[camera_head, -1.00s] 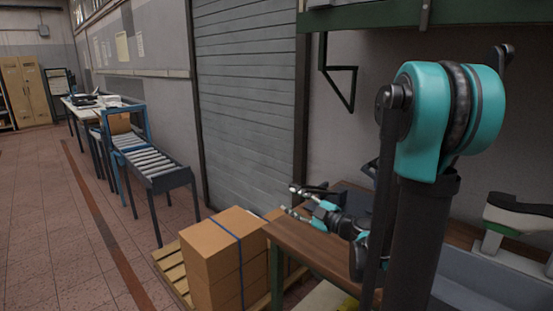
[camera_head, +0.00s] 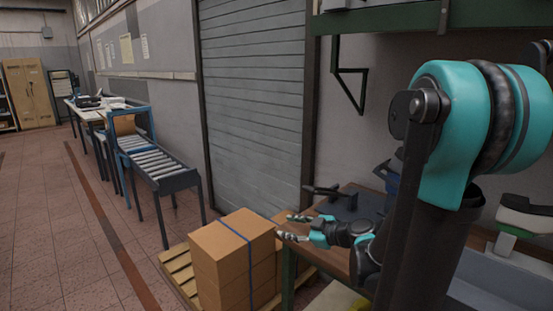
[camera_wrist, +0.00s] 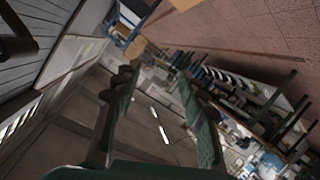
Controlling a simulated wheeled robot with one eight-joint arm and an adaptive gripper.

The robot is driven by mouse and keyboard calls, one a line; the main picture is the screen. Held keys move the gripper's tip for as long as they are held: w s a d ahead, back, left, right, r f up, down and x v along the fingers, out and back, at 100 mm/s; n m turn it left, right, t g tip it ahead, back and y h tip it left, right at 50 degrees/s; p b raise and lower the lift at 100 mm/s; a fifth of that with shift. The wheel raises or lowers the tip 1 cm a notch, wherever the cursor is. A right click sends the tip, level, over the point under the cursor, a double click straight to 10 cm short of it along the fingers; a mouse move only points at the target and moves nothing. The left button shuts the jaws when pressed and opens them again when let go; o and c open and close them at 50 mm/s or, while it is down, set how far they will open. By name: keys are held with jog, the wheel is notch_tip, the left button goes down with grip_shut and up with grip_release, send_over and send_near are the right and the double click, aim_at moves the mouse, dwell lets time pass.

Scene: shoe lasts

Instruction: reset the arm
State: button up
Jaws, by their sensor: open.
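My gripper (camera_head: 297,228) is in the head view, at the left end of the wooden workbench (camera_head: 332,258), with its fingers pointing left. The fingers are spread apart with nothing between them. In the wrist view, my gripper (camera_wrist: 158,85) shows two dark green fingers with a wide empty gap. Beyond them the room appears tilted, with ceiling lights, shelving and floor. My teal and dark arm stands at the right of the head view and hides part of the bench.
Strapped cardboard boxes (camera_head: 233,262) sit on a wooden pallet (camera_head: 181,268) left of the bench. A roller conveyor (camera_head: 160,166) stands behind. The shelf bracket (camera_head: 350,80) hangs above. Open floor lies left.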

jog(key=s+d+f+m+g+h, duration=0.5)
jog(key=s+d+f+m+h, duration=0.5)
jog(key=s+d+f+m, duration=0.2)
jog(key=s+d+m, duration=0.2)
jog(key=m, duration=0.1)
jog(key=shift+s+d+f+h, duration=0.2)
jog(key=shift+s+d+h, duration=0.1)
jog(key=shift+d+h, duration=0.1)
